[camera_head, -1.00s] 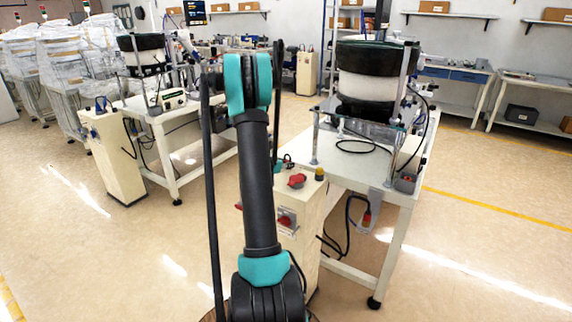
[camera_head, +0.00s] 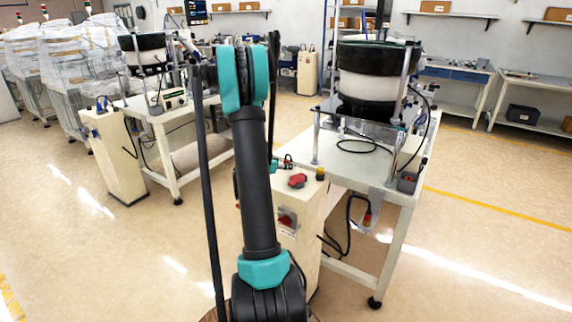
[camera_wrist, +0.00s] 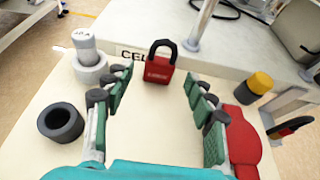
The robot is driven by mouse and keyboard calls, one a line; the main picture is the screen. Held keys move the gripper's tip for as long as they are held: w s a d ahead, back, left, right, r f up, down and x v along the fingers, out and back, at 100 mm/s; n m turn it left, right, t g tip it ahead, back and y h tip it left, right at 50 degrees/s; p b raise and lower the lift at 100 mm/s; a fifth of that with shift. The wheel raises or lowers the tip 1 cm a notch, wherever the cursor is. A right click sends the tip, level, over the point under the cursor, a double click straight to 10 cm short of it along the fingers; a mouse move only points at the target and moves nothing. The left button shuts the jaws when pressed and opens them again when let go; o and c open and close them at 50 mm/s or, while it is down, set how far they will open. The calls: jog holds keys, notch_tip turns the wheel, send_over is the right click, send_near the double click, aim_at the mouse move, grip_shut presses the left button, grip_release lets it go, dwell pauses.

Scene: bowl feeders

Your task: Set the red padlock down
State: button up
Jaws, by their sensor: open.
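The red padlock (camera_wrist: 158,69) has a black shackle and pale lettering on its body. In the wrist view it rests upright on the cream cabinet top (camera_wrist: 140,120), close to the edge with the black "CELL" lettering. My gripper (camera_wrist: 157,78) is open, with one finger on each side of the padlock and a visible gap on both sides. The padlock is at the level of the fingertips. In the head view my arm hides most of the gripper, and the padlock (camera_head: 288,161) shows only as a small dark shape behind the red knob.
On the cabinet top stand a grey cylinder on a round base (camera_wrist: 88,62), a dark ring (camera_wrist: 60,122), a red knob (camera_wrist: 243,140) and a yellow-topped black button (camera_wrist: 256,87). The white feeder table (camera_head: 365,170) adjoins the cabinet. Open floor lies left.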

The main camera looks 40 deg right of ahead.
jog(key=v, duration=0.7)
jog(key=shift+s+a+r, duration=0.15)
jog(key=shift+a, duration=0.15)
jog(key=s+a+f+m+y, duration=0.1)
jog(key=s+a+m+y, duration=0.3)
jog(key=s+a+m, duration=0.3)
jog(key=s+a+f+m+y, duration=0.2)
jog(key=s+a+m+y, duration=0.2)
jog(key=s+a+m, duration=0.4)
jog(key=s+a+f+m+y, duration=0.2)
jog(key=s+a+m+y, duration=0.2)
jog(key=a, duration=1.4)
jog(key=s+m, duration=0.3)
jog(key=s, duration=0.1)
jog(key=shift+s+a+g+y, duration=0.3)
jog(key=shift+s+a+g, duration=0.05)
jog(key=shift+s+g, duration=0.05)
jog(key=shift+d+f, duration=0.1)
jog(key=shift+d, duration=0.05)
